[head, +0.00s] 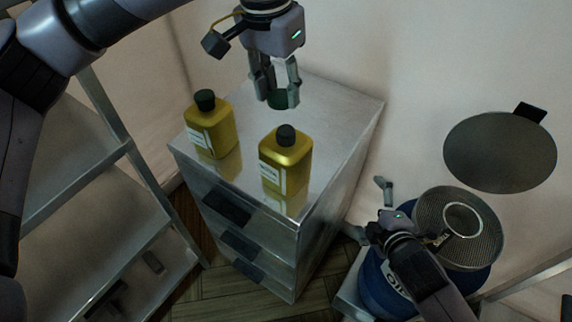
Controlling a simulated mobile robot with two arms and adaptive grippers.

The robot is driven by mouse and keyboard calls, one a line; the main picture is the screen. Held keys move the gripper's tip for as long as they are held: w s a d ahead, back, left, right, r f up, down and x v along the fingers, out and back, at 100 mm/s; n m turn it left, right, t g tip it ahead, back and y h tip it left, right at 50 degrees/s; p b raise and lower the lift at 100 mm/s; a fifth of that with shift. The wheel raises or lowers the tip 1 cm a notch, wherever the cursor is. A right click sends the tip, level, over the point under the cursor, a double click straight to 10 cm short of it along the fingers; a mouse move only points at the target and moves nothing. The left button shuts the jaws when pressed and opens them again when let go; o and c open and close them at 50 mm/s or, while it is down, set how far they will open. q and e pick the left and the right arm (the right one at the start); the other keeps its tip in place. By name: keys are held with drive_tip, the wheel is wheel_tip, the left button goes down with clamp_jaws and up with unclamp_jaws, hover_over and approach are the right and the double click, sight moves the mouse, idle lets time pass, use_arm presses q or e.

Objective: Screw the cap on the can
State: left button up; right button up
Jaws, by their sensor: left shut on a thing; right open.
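My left gripper (278,84) points down above the back part of the metal cabinet. It is shut on a dark green round cap (284,100), held apart from the bottles. My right gripper (371,211) is open and empty at the lower right, beside a blue can (371,284) with white lettering. The can's top is partly covered by a round mesh piece (430,218) with a pale ring (463,221) on it. My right arm hides part of the can. I cannot tell whether the ring is the can's opening.
Two yellow bottles, left (211,134) and right (287,165), stand upright with dark caps on the metal drawer cabinet (345,105). A round grey disc with a black handle (500,152) is behind the can. A metal shelf (95,225) stands at left.

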sight(286, 151)
use_arm(q)
drive_tip(key=shift+w+d+r, duration=0.15)
drive_tip(key=shift+d, duration=0.35)
drive_tip(key=shift+r, duration=0.1)
use_arm(e)
drive_tip(key=a+r+n+y, duration=0.5)
drive_tip(key=r+n+y, duration=0.1)
drive_tip(key=n, duration=0.8)
drive_tip(key=s+a+r+n+g+y, duration=0.1)
drive_tip(key=a+r+n+y, duration=0.4)
drive_tip(key=n, duration=1)
drive_tip(key=shift+s+r+n+y, duration=0.2)
drive_tip(key=shift+r+n+y, duration=0.1)
drive_tip(key=shift+r+y, duration=0.55)
drive_tip(key=shift+a+f, duration=0.1)
drive_tip(key=shift+f, duration=0.05)
drive_tip(key=shift+w+a, duration=0.45)
drive_tip(key=shift+a, duration=0.05)
drive_tip(key=x, duration=1)
drive_tip(key=shift+w+a, duration=0.15)
drive_tip(key=shift+a, duration=0.15)
drive_tip(key=shift+c, duration=0.5)
